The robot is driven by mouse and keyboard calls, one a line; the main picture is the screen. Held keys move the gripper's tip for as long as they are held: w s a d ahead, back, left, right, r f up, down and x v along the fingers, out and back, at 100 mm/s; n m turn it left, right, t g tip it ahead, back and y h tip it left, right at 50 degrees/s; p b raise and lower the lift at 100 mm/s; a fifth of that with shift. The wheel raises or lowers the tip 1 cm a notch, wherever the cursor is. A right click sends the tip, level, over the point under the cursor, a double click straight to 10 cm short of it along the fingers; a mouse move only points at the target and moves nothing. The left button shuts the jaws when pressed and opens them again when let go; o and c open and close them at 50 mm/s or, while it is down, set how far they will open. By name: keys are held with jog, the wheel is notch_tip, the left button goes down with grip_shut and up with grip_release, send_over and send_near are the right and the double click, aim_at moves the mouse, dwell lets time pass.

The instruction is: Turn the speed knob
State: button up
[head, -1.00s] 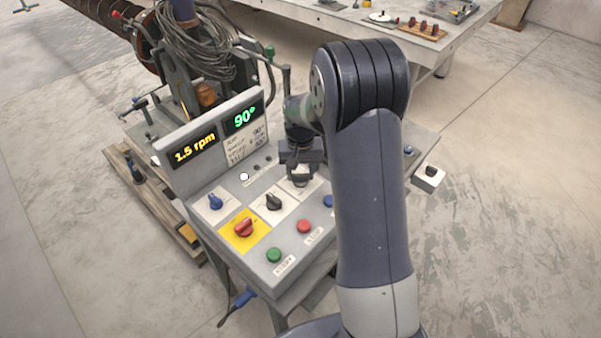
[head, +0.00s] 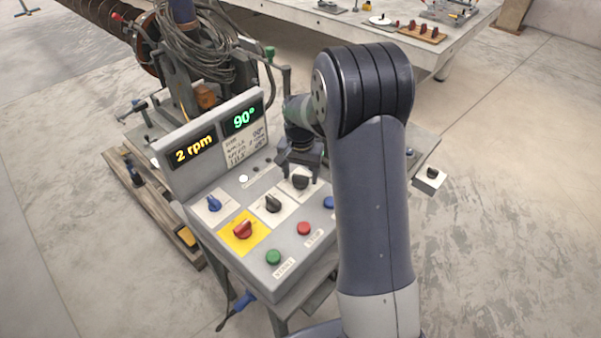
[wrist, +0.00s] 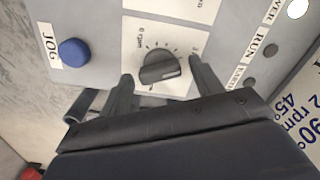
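The speed knob is a black knob (head: 300,182) on a white plate at the panel's right side. In the wrist view the knob (wrist: 158,69) sits inside a dial marked "0 rpm" to 3. My gripper (head: 301,170) is just above it. In the wrist view my gripper (wrist: 161,68) is open, with one finger on each side of the knob and gaps between. The amber display (head: 194,149) reads 2 rpm. A card (head: 245,148) beside it carries settings; in the wrist view its text (wrist: 298,108) includes 90°, 2 rpm and 45°.
Another black knob (head: 273,203), a blue knob (head: 214,203) and a red knob on yellow (head: 242,230) are to the left. Green (head: 273,257), red (head: 304,228) and blue JOG (head: 329,202) buttons line the front.

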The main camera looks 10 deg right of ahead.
aim_at(301, 176)
jog(key=shift+o, duration=0.4)
notch_tip(301, 176, up, 11)
jog(key=b, duration=0.1)
jog(key=shift+f, duration=0.15)
notch_tip(301, 176, down, 11)
jog(key=shift+r+p, duration=0.1)
jog(key=shift+p, duration=0.5)
jog(key=shift+n, duration=0.8)
